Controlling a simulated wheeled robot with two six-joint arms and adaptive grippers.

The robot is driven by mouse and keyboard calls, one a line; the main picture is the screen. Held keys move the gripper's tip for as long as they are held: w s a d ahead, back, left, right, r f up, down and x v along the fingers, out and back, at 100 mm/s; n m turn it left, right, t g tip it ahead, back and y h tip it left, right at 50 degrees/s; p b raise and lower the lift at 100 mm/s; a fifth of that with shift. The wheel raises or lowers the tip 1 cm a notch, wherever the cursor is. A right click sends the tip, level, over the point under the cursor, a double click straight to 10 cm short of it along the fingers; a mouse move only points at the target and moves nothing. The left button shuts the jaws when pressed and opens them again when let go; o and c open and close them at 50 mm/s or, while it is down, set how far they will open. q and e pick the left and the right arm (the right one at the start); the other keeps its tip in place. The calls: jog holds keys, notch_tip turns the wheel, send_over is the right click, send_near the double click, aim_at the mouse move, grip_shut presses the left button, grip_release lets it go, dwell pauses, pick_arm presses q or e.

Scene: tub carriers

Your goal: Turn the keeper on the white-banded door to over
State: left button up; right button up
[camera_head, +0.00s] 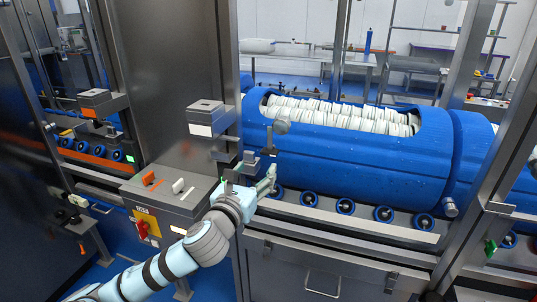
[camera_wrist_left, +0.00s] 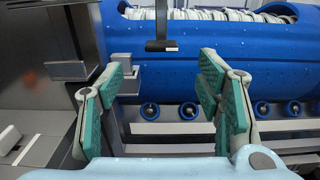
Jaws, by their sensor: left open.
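I cannot tell for sure which part is the keeper. My left gripper (camera_head: 252,178) is open and empty just below the bar; its two green-padded fingers (camera_wrist_left: 163,78) stand wide apart. My right gripper is out of view.
The blue tub (camera_head: 350,155) full of white pieces rests above several blue rollers (camera_head: 345,207). A console (camera_head: 170,198) with an orange and a white lever stands left of my gripper. A similar orange-banded block (camera_head: 92,112) is farther left. A steel post (camera_head: 495,180) stands right.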

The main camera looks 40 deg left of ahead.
aim_at(268, 155)
pick_arm(q)
jog(key=x, duration=1)
jog(key=shift+w+b, duration=0.2)
jog(key=shift+b, duration=0.1)
grip_shut()
